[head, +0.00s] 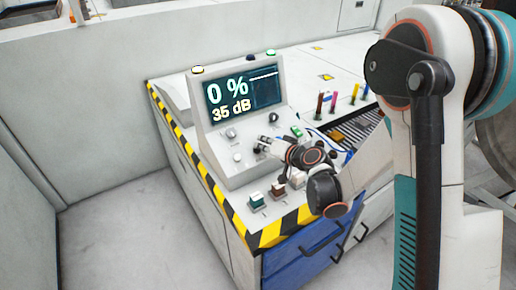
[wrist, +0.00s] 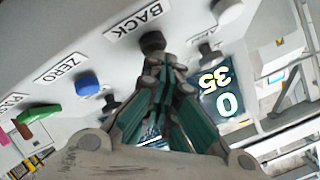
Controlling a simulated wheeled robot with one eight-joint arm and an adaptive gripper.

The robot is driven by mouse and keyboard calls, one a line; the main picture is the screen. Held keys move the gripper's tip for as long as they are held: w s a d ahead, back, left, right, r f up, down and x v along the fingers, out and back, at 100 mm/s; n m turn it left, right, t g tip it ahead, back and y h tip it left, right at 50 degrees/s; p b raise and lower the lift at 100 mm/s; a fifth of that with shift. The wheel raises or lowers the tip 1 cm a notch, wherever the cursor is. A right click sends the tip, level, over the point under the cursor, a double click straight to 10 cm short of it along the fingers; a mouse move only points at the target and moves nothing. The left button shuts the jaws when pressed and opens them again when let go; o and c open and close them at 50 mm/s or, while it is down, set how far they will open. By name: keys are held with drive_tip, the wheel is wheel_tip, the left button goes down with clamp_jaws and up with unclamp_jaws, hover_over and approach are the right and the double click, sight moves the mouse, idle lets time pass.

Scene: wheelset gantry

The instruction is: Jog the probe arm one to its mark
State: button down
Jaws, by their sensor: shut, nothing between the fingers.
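The control console (head: 207,150) stands on a cabinet, its screen (head: 243,92) reading "0 %" and "35 dB". The wrist view also shows the screen (wrist: 222,95), upside down. My gripper (head: 264,146) is at the console's sloped front, its fingers shut and empty. In the wrist view its fingertips (wrist: 162,62) are at a black button (wrist: 152,41) beside the label BACK (wrist: 138,20). I cannot tell whether they touch it. A blue button (wrist: 87,82) sits by the label ZERO (wrist: 62,67). No probe arm or mark can be made out.
Several coloured pens or probes (head: 333,101) stand behind my gripper. Black-yellow striping (head: 190,140) edges the cabinet. Clear floor (head: 130,225) lies left.

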drive_tip(key=shift+s+d+r+p, duration=0.15)
drive_tip(key=shift+r+p, duration=0.1)
drive_tip(key=shift+r, duration=0.2)
drive_tip(key=shift+s+d+r+p, duration=0.1)
drive_tip(key=shift+s+r+p, duration=0.1)
drive_tip(key=shift+r, duration=0.2)
drive_tip(key=r+p, duration=0.1)
drive_tip(key=s+r, duration=0.1)
drive_tip(key=r, duration=0.1)
drive_tip(key=d+r+p, duration=0.1)
drive_tip(key=shift+s+r+p, duration=0.25)
drive_tip(key=shift+s+p, duration=0.05)
drive_tip(key=shift+s, duration=0.05)
idle(1.6)
drive_tip(key=s+d+r+n+g+h, duration=0.1)
drive_tip(key=s+d+r+h, duration=0.1)
drive_tip(key=s+d+r, duration=0.3)
drive_tip(key=s+d+r+g+h, duration=0.1)
drive_tip(key=s+d+r+h, duration=0.2)
drive_tip(key=s, duration=0.5)
drive_tip(key=s+d+g+h, duration=0.1)
drive_tip(key=s+d+h, duration=0.1)
drive_tip(key=s+d, duration=0.3)
drive_tip(key=s+d+r+g+h, duration=0.1)
drive_tip(key=s+d, duration=0.4)
drive_tip(key=s, duration=0.7)
drive_tip(key=shift+s+r+h, duration=0.3)
drive_tip(key=shift+s+h, duration=0.05)
drive_tip(key=shift+h, duration=0.05)
